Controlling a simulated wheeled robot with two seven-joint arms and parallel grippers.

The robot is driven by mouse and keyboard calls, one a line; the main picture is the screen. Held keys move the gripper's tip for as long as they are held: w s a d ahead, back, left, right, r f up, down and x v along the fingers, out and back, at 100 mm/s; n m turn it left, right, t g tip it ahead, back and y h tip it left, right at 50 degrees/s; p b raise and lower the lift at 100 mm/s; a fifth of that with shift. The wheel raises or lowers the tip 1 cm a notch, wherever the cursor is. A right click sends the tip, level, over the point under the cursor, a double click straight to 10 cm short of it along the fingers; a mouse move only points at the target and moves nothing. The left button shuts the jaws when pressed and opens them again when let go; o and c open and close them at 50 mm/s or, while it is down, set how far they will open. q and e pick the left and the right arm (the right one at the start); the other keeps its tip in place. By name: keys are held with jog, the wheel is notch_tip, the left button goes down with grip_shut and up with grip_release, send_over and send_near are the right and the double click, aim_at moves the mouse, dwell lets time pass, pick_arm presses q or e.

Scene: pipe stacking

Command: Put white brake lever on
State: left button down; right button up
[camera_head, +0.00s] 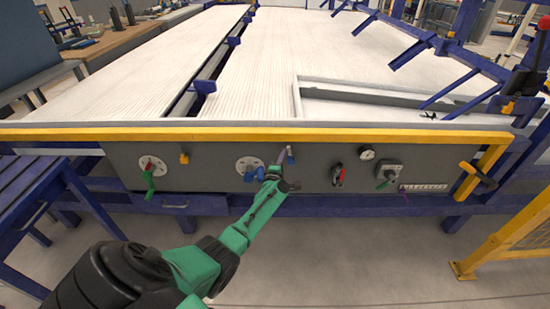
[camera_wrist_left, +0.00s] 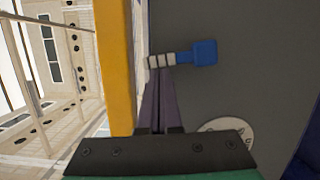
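A small lever (camera_head: 290,154) with a blue grip sits on the grey control panel (camera_head: 320,172), just under the yellow rail. My left gripper (camera_head: 284,156) reaches up to the panel at this lever. My right gripper is out of view.
A white round plate with a blue lever (camera_head: 250,168) is left of the gripper; another with a green handle (camera_head: 150,168) is farther left. The yellow rail (camera_head: 220,134) runs above.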

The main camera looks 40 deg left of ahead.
pick_arm(q)
jog(key=shift+w+d+r+m+p, duration=0.25)
jog(key=shift+m+p, duration=0.2)
jog(key=shift+m, duration=0.15)
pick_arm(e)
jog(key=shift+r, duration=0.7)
pick_arm(q)
jog(key=shift+f, duration=0.1)
